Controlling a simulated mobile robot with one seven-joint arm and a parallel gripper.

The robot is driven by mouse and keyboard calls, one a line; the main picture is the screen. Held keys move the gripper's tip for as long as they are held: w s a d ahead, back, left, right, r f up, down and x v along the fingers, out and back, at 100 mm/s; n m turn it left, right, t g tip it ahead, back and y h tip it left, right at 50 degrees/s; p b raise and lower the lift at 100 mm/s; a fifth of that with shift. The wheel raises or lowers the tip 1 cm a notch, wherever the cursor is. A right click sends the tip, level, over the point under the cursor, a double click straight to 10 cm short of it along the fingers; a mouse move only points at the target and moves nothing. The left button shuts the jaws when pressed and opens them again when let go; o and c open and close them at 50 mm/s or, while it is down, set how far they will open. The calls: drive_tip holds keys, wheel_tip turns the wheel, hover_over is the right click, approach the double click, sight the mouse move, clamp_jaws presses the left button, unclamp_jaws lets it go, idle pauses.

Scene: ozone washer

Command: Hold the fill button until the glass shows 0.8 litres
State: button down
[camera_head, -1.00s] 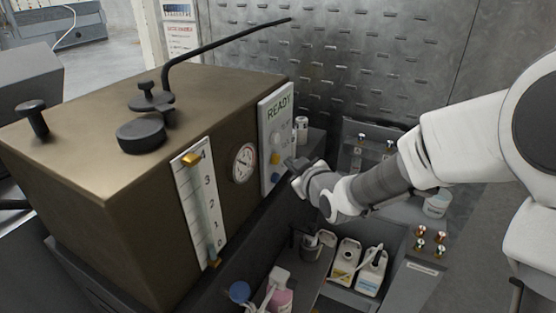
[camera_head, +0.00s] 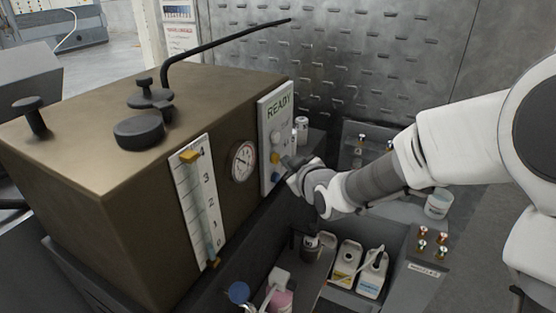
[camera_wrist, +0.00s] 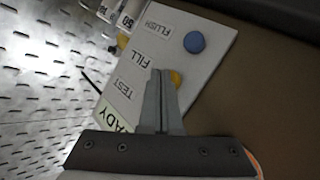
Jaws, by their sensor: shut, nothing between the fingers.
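The fill button is the yellow button (camera_wrist: 177,78) beside the word FILL on the white panel (camera_wrist: 215,70). In the head view, the yellow button (camera_head: 275,158) sits between a pale button (camera_head: 276,140) and a blue button (camera_head: 276,177). My gripper (camera_wrist: 160,74) is shut and empty, its fingertips at the yellow button and partly covering it. I cannot tell whether they touch it. In the head view, my gripper (camera_head: 285,162) is just right of the panel. The glass (camera_head: 199,200) has a scale from 0 to 4; blue shows only low, near the 0 mark.
The panel reads READY (camera_head: 279,104). A round gauge (camera_head: 243,161) is between the glass and the panel on the brown washer (camera_head: 85,130). Bottles (camera_head: 372,273) stand below my arm. A perforated metal wall (camera_head: 370,60) is behind.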

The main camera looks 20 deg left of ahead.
drive_tip(key=shift+a+b, duration=0.3)
drive_tip(key=shift+a, duration=0.1)
idle(1.1)
drive_tip(key=shift+d, duration=0.15)
idle(0.5)
drive_tip(key=shift+d, duration=0.8)
drive_tip(key=shift+s+d+p, duration=0.15)
drive_tip(key=shift+d, duration=1.1)
drive_tip(key=shift+s+d+p, duration=0.1)
drive_tip(key=shift+d+p, duration=0.05)
drive_tip(key=shift+d, duration=1.1)
